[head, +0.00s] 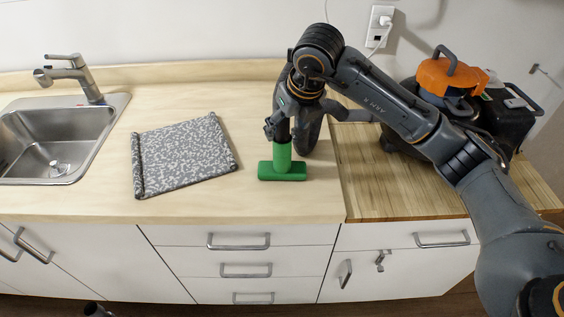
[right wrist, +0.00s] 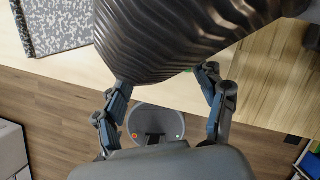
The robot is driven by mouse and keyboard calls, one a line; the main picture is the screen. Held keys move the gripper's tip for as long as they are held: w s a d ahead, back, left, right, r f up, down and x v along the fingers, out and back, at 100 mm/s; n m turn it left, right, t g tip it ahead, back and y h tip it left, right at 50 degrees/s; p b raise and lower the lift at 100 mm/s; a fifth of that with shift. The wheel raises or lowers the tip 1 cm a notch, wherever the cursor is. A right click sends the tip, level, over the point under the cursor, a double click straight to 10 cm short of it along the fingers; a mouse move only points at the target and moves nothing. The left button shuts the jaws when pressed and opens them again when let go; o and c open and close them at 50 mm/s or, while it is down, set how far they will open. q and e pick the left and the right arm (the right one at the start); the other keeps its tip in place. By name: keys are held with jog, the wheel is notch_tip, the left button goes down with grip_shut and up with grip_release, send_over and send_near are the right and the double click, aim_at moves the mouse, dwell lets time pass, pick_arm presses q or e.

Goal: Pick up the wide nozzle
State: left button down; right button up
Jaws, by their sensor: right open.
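The wide nozzle (head: 283,170) is green, with a wide flat foot on the counter and an upright green neck. It stands near the counter's front edge, left of the wooden board. My right gripper (head: 281,131) is over the top of the neck. In the right wrist view my right gripper (right wrist: 168,100) has its two fingers spread, with a dark ribbed hose (right wrist: 175,40) just beyond them. Whether the fingers touch anything is unclear.
A folded grey speckled mat (head: 185,156) lies left of the nozzle, with a sink (head: 105,110) farther left. A black and orange vacuum (head: 448,76) stands right, behind my right arm, on the wooden board (head: 385,190). Bare counter lies between mat and nozzle.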

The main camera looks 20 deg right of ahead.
aim_at(286, 131)
jog(key=p+x, duration=0.1)
jog(key=x, duration=0.2)
jog(key=shift+w+p, duration=0.2)
jog(key=shift+p, duration=0.15)
jog(key=p+x, duration=0.1)
jog(key=x, duration=0.1)
jog(key=shift+w+f, duration=0.1)
jog(key=shift+f, duration=0.2)
jog(key=shift+w+f, duration=0.15)
jog(key=shift+f, duration=0.2)
jog(key=shift+w+f, duration=0.1)
jog(key=shift+f, duration=0.1)
jog(key=c, duration=1.4)
pick_arm(q)
jog(key=w+r, duration=0.3)
jog(key=shift+w+d, duration=0.15)
jog(key=shift+w, duration=0.05)
pick_arm(e)
jog(key=shift+r, duration=0.1)
grip_shut()
pick_arm(q)
jog(key=shift+f, duration=0.1)
pick_arm(e)
jog(key=shift+r, duration=0.15)
